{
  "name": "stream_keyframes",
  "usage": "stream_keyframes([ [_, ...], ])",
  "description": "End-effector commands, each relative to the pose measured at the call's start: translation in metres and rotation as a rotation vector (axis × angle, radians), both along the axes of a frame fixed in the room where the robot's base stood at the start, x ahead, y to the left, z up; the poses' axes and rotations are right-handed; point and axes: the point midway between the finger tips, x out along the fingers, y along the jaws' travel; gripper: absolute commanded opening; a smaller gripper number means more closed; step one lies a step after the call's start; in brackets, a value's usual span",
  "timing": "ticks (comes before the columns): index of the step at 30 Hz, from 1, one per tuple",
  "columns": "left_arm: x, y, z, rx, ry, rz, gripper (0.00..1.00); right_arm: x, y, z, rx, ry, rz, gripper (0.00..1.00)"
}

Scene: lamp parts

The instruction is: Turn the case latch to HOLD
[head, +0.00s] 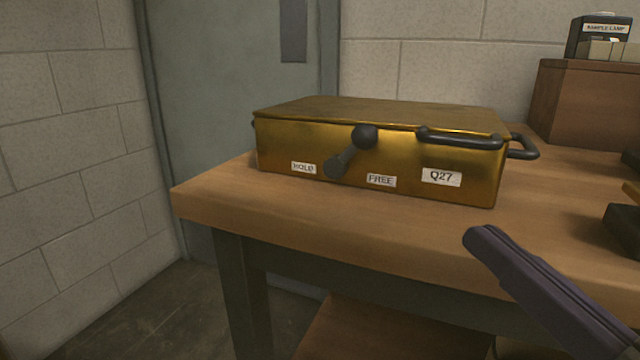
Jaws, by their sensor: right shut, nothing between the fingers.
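The brass-coloured case (290,135) sits closed on the wooden bench top, near its left end. On its front is the dark case latch (350,152), a short lever slanting from lower left to a round knob at upper right. Its lower end lies between the HOLD label (303,168) on the left and the FREE label (381,180) on the right; the knob is above the FREE side. My right gripper (480,238) is shut and empty, in front of the bench at lower right, apart from the case and latch. My left gripper is out of view.
The case has a dark front handle (460,138), a side handle (526,148) and a Q27 label (441,177). A wooden box (575,105) with a labelled dark box (600,35) on it stands back right. Dark items (625,225) lie at the right edge. Bench front is clear.

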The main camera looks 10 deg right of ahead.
Motion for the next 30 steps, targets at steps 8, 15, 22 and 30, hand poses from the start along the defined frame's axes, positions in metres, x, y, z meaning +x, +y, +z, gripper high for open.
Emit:
stream_keyframes([
  [8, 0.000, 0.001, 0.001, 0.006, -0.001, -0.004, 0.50, 0.000, 0.000, 0.001, 0.000, 0.000, 0.000, 0.00],
  [15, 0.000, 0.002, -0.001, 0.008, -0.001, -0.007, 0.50, 0.018, 0.004, 0.005, 0.001, -0.005, 0.002, 0.00],
  [22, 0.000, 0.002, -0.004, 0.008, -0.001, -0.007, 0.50, 0.062, 0.013, 0.013, -0.001, -0.006, 0.002, 0.00],
  [30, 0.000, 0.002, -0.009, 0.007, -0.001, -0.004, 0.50, 0.110, 0.024, 0.021, 0.000, -0.003, 0.000, 0.00],
])
